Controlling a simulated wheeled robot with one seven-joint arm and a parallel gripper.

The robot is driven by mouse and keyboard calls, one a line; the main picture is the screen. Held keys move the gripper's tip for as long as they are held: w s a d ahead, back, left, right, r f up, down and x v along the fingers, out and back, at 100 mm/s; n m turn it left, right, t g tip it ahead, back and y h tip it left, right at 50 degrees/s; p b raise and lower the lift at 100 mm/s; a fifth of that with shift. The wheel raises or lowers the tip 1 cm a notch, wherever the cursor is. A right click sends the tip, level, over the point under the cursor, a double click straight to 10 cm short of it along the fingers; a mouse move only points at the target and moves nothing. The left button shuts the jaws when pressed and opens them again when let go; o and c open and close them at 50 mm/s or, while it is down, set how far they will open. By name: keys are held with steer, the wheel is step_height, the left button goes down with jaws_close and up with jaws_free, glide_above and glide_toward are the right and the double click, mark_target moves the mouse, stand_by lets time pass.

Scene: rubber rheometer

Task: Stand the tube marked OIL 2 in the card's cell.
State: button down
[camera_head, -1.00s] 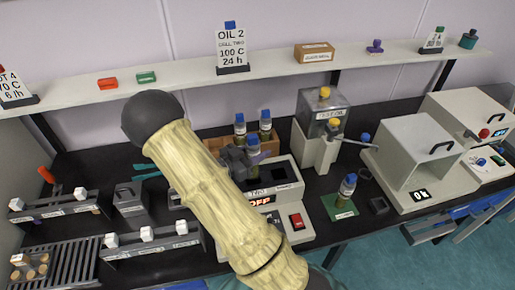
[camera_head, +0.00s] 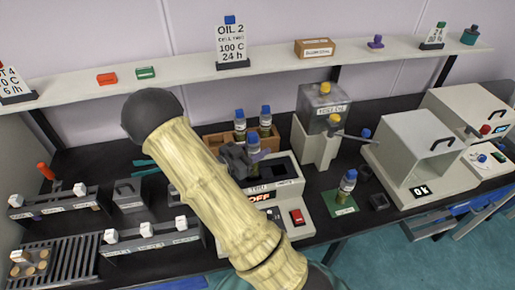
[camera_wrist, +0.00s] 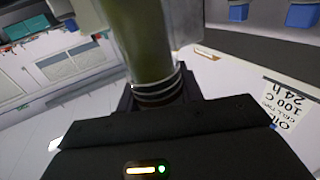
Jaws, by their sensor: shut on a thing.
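My gripper (camera_head: 238,158) is shut on a blue-capped tube (camera_head: 253,146); any marking on the tube is unreadable. In the wrist view the tube (camera_wrist: 142,40) shows dark yellow-green liquid between the jaws. My gripper is at the rear left of the heating block (camera_head: 292,212), which shows OFF and a TWO label. A dark open well (camera_head: 279,172) shows right of the tube; my arm hides the block's left part. I cannot tell whether the tube's lower end is in a well. The card (camera_head: 231,42) on the shelf reads OIL 2, CELL TWO, 100 C, 24 h.
A wooden rack (camera_head: 214,142) with two blue-capped tubes (camera_head: 265,117) stands just behind my gripper. Another tube (camera_head: 347,183) stands on a green mat (camera_head: 340,208) at right. A clear-topped device (camera_head: 323,110) stands behind the block. Racks crowd the left bench.

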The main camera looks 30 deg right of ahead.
steer(key=shift+f+b, duration=0.6)
steer(key=shift+f, duration=0.25)
steer(key=shift+r+p, duration=0.75)
steer(key=shift+r, duration=0.15)
steer(key=shift+f, duration=0.1)
steer(key=shift+w+f+b, duration=0.1)
steer(key=shift+f+b, duration=0.35)
steer(key=shift+f, duration=0.15)
steer(key=shift+d+f, duration=0.1)
steer(key=shift+f, duration=0.1)
steer(key=shift+r+p, duration=0.45)
steer(key=shift+r, duration=0.4)
